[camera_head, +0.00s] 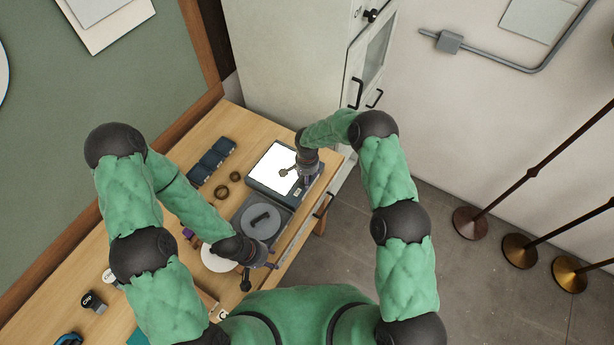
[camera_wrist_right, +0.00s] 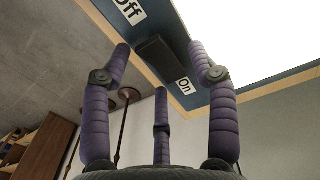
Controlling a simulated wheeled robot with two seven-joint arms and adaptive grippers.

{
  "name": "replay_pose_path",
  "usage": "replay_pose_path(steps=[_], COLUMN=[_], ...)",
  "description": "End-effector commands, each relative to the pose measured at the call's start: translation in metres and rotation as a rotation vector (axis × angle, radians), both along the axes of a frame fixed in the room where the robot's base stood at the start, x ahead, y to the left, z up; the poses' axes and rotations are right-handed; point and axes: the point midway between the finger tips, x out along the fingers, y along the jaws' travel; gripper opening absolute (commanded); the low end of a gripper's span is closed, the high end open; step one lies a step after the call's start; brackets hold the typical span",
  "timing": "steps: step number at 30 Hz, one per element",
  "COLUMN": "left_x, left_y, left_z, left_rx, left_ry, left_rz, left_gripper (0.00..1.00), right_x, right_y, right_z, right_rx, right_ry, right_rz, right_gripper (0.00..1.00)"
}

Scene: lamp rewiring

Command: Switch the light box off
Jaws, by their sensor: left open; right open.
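The light box (camera_head: 258,182) lies on the wooden table beside the white cabinet, its panel glowing bright white. In the right wrist view its blue-grey edge (camera_wrist_right: 209,97) carries a black switch (camera_wrist_right: 160,57) between an "Off" label (camera_wrist_right: 130,9) and an "On" label (camera_wrist_right: 185,86). Which side of the switch is pressed I cannot tell. My right gripper (camera_wrist_right: 159,62) is open, its purple fingers spread on either side of the switch, with no clear contact. In the head view it partly covers the box's right side. My left gripper (camera_head: 258,267) is open near the table's front edge.
A grey tray (camera_head: 283,222) with a dark piece sits in front of the light box. Dark blue blocks (camera_head: 211,160), brown rings (camera_head: 235,176) and a white disc (camera_head: 213,259) lie to the left.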

Motion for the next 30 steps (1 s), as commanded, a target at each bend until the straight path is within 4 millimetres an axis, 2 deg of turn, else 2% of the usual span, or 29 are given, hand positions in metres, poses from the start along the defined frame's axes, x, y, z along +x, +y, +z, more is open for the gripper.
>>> replay_pose_path(steps=[3,4,9,10,16,24,30], left_x=[0.000,0.000,0.000,0.000,0.000,0.000,0.000], left_y=[0.000,0.000,0.000,0.000,0.000,0.000,0.000], left_z=[0.000,0.000,0.000,0.000,-0.004,-0.030,-0.038], left_rx=[0.000,0.000,0.000,0.000,0.000,0.000,0.000], left_ry=[0.000,0.000,0.000,0.000,0.000,0.000,0.000], left_rz=[0.000,0.000,0.000,0.000,0.000,0.000,0.000], left_gripper=[0.45,0.45,0.45,0.45,0.45,0.45,0.45], right_x=[0.000,0.000,0.000,0.000,0.000,-0.002,-0.003], right_y=[0.000,0.000,0.000,0.000,0.000,0.001,0.002], right_z=[0.000,0.000,0.000,0.000,-0.001,-0.003,-0.001], right_rx=[0.000,0.000,0.000,0.000,-0.006,-0.056,-0.072], right_ry=[0.000,0.000,0.000,0.000,-0.006,-0.070,-0.099], right_rz=[0.000,0.000,0.000,0.000,0.001,0.002,0.001], right_gripper=[0.59,0.57,0.09,0.03,0.03,0.03,0.03])
